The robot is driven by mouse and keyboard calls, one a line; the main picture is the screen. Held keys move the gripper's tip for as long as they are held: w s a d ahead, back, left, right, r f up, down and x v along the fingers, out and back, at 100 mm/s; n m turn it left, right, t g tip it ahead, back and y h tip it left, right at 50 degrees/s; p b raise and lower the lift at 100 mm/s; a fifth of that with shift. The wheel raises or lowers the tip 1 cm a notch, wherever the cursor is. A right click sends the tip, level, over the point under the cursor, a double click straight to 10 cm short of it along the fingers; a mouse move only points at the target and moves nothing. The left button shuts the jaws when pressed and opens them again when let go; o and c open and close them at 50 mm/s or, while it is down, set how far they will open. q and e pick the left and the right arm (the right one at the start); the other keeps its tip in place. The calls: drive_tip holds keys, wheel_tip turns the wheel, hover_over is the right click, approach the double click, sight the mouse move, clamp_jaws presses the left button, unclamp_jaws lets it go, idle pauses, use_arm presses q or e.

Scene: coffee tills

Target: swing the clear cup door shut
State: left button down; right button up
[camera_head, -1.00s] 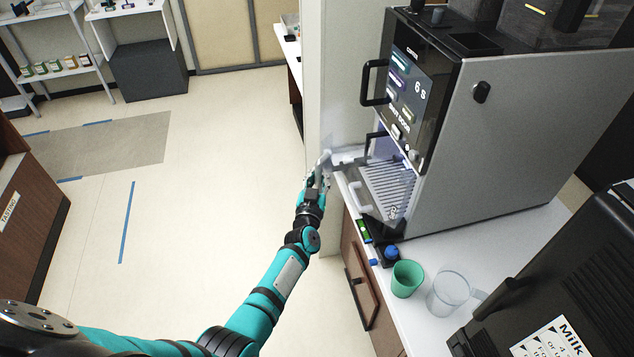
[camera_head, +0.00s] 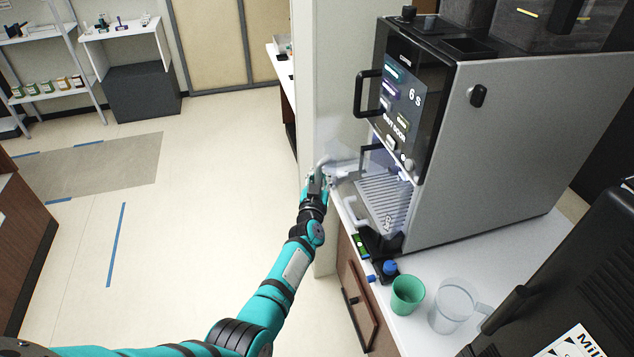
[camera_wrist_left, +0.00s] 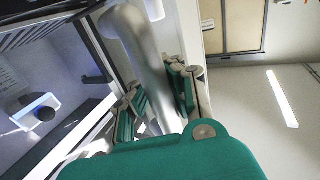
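The coffee machine (camera_head: 530,150) stands at the right with its cup bay open over a slotted drip tray (camera_head: 385,198). The clear cup door (camera_head: 347,168) stands swung out to the left of the bay; its see-through panel is hard to make out. My left gripper (camera_head: 318,180) is at the door's outer end. In the left wrist view, the fingers of my left gripper (camera_wrist_left: 158,98) lie on both sides of the thick grey door handle (camera_wrist_left: 140,45) and look closed against it. My right gripper is not in view.
A green cup (camera_head: 407,295) and a clear jug (camera_head: 455,305) stand on the white counter (camera_head: 425,340) in front of the machine. A small blue-topped item (camera_head: 389,268) sits by the tray. A pale wall (camera_head: 342,80) rises behind the door. The floor at left is clear.

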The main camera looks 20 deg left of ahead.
use_arm(q)
drive_tip(key=w, duration=0.1)
drive_tip(key=w+b, duration=0.2)
drive_tip(key=shift+w+d+f, duration=0.1)
drive_tip(key=shift+d+f, duration=0.2)
drive_tip(key=shift+w+d+r+b, duration=0.1)
drive_tip(key=shift+w+r+b, duration=0.1)
drive_tip(key=shift+w+b, duration=0.4)
